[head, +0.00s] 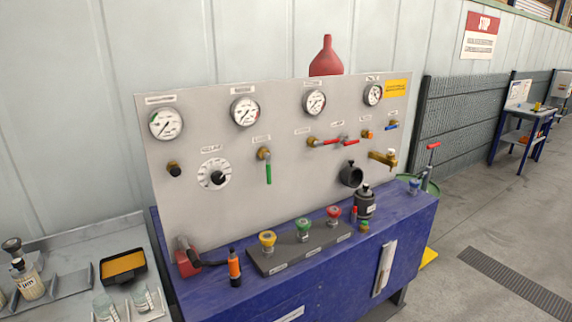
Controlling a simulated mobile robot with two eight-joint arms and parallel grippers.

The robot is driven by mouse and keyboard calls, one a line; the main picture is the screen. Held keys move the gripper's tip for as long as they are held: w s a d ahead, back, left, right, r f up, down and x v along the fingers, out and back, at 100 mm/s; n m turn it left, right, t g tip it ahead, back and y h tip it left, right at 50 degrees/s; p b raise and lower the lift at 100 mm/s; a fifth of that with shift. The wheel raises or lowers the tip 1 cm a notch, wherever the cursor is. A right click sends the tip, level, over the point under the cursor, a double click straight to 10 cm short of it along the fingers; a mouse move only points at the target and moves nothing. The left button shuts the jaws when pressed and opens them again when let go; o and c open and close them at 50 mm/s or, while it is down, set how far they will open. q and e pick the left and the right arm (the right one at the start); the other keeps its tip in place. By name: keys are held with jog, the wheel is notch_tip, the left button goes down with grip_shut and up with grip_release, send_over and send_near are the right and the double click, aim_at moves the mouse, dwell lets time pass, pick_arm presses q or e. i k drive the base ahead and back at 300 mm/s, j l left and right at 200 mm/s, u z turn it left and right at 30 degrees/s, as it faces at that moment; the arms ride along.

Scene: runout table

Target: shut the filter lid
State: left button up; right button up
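A dark filter canister (365,205) stands on the blue bench top near its right end, in front of the grey panel. A dark round part (350,176) with a hollow-looking face sits just above and left of it, against the panel. It may be the filter lid standing open, but I cannot tell whether it is joined to the canister. Neither of my grippers is in view.
Red, green and yellow knobs (302,228) stand on a dark block left of the canister. A brass tap (384,158) sticks out of the panel to the right. An orange-and-black tool (234,268) stands at the bench's left. Open floor (470,230) lies right.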

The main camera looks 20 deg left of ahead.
aim_at(352, 176)
jog(key=u, duration=0.3)
jog(key=i+l+u, duration=0.3)
jog(key=i+l, duration=0.3)
jog(key=i+l+u, duration=0.3)
jog(key=i+l, duration=0.3)
jog(key=l, duration=0.15)
